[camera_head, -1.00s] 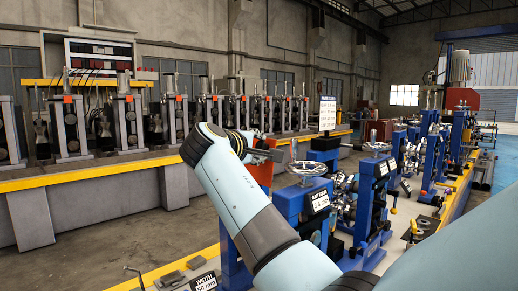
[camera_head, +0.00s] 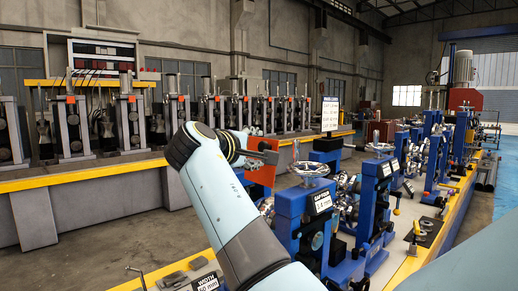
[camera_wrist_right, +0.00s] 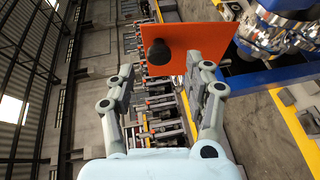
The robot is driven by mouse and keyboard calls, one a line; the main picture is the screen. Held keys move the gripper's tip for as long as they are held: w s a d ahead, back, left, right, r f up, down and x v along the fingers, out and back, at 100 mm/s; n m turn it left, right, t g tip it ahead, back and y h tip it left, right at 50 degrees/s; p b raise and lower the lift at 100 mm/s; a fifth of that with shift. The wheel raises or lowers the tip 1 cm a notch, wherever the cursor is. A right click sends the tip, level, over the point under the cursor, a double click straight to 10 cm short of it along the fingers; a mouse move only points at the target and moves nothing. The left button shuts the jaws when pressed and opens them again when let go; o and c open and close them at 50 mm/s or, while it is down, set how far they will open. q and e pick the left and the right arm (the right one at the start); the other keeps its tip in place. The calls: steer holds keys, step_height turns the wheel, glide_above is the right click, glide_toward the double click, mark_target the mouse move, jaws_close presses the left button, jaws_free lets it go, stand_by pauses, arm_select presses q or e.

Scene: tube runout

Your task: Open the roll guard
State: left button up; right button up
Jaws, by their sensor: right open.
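The roll guard appears as a flat orange panel (camera_head: 262,174) beside the blue roll stands in the head view. It fills the upper middle of the right wrist view (camera_wrist_right: 196,38), with a round black knob (camera_wrist_right: 158,52) on its face. My right gripper (camera_head: 270,151) is in front of the panel's upper part in the head view. In the right wrist view my right gripper (camera_wrist_right: 162,75) is open, fingers spread wide, with the knob between and just past the fingertips. I see no contact with the knob. My left gripper is out of view.
Blue roll stands with handwheels (camera_head: 308,169) stand right of the panel. A white sign (camera_head: 330,114) rises behind them. A yellow-edged bench (camera_head: 90,178) with roll stands runs along the left. The floor between (camera_head: 130,235) is clear.

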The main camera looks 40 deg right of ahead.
steer(key=v, duration=0.3)
steer(key=shift+s+a+r, duration=0.1)
steer(key=shift+s+a, duration=0.1)
steer(key=shift+a, duration=0.1)
